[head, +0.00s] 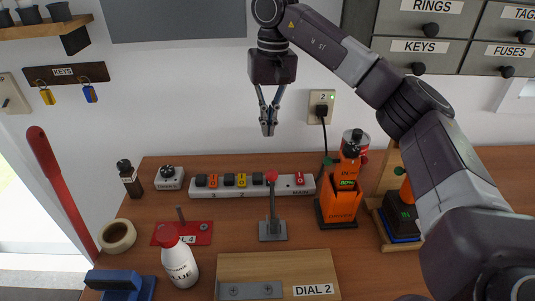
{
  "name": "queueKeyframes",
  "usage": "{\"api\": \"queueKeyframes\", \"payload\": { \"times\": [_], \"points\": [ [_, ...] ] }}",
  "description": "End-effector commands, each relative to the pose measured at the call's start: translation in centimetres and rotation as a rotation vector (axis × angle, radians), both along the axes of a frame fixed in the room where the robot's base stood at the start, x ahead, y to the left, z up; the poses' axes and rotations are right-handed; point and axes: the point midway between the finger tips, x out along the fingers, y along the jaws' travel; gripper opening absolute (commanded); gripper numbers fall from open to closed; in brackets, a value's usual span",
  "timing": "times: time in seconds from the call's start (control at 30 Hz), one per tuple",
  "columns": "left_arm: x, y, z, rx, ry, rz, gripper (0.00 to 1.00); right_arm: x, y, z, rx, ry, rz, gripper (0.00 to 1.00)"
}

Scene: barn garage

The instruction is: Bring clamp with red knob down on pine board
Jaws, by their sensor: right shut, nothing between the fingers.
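The clamp (273,212) with a round red knob (271,176) stands on a grey base in the middle of the workbench. Its handle is upright, with the knob at the top. The pine board (280,265) lies just in front of the clamp's base, at the bottom of the view. It carries a grey metal plate and a "DIAL 2" label. My right gripper (268,130) is shut and empty, pointing down in the air above and behind the red knob, apart from it. My left gripper is out of view.
A power strip (240,186) lies behind the clamp. An orange driver in its stand (340,195) is to the right. A glue bottle (180,262), red plate (197,233) and tape roll (117,236) are to the left. A plugged-in cable hangs from the wall outlet (319,98).

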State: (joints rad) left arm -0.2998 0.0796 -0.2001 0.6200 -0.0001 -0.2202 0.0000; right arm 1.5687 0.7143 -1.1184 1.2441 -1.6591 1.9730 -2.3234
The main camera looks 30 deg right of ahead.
Motion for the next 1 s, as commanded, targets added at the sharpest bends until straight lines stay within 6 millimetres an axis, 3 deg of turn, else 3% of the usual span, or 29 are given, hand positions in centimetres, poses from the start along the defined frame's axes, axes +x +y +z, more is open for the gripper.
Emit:
{"api": "queueKeyframes", "payload": {
  "times": [0.17, 0.53, 0.8, 1.0],
  "points": [
    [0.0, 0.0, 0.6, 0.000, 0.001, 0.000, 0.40, -0.1, 0.1, -2.0, -0.002, 0.005, -0.001, 0.00],
    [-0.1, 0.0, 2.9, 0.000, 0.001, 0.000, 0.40, -0.3, 0.6, -9.8, -0.001, 0.007, -0.001, 0.00],
    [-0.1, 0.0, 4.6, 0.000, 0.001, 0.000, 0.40, -2.9, 1.4, -8.5, 0.000, 0.001, -0.001, 0.00],
    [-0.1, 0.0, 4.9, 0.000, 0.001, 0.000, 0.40, -3.7, 1.6, -8.4, 0.000, 0.001, -0.001, 0.00]
  ]
}}
